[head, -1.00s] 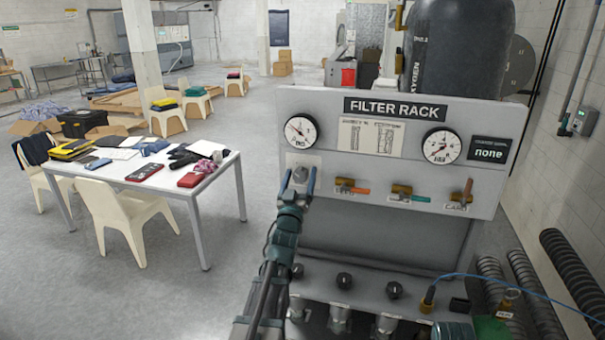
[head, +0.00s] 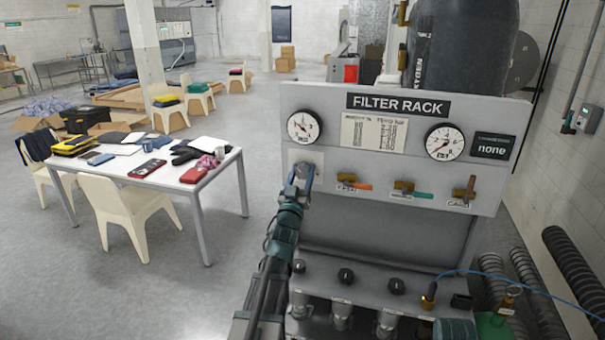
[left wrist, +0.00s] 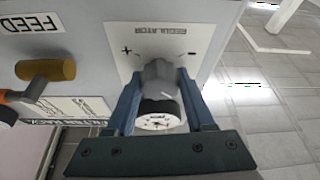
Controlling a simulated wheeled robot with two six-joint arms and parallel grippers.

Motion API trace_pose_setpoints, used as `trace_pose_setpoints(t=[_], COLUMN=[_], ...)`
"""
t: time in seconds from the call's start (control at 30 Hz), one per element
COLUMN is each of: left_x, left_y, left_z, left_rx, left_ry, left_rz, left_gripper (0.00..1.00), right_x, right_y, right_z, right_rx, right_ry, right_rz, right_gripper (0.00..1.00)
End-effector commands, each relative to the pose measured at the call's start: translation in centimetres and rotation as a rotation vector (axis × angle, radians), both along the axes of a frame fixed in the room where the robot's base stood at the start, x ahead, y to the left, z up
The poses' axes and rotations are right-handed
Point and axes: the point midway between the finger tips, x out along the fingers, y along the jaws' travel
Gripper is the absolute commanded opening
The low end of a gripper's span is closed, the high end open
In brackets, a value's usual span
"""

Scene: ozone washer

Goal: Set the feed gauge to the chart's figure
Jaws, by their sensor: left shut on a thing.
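The regulator knob (left wrist: 160,80) is grey, on a white plate marked + and -, at the left of the filter rack panel (head: 470,188). My left gripper (head: 304,180) is shut on this knob; in the left wrist view its blue fingers (left wrist: 160,100) lie on both sides of it. The left round gauge (head: 304,127), likely the feed gauge, sits above the knob; its reading is too small to tell. The paper chart (head: 373,133) is right of that gauge, its figures unreadable. My right gripper is not in view.
Valves with orange (head: 356,185), green (head: 412,193) and brown handles line the panel below. A white table (head: 170,177) with several items stands left.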

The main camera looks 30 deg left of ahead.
Motion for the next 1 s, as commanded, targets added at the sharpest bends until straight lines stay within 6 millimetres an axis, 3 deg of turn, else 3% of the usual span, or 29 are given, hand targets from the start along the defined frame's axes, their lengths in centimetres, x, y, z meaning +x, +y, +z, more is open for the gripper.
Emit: trace_pose_setpoints(t=[0.6,1.0], left_x=[0.0,-0.01], left_y=[0.12,0.09], left_z=[0.15,0.09], left_rx=[0.447,0.591], left_ry=[0.106,0.139], left_rz=[-0.001,-0.001], left_gripper=[0.0,0.0], right_x=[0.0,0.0], right_y=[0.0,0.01], right_z=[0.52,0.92], right_rx=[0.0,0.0], right_ry=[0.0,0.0], right_rz=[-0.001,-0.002], right_gripper=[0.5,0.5])
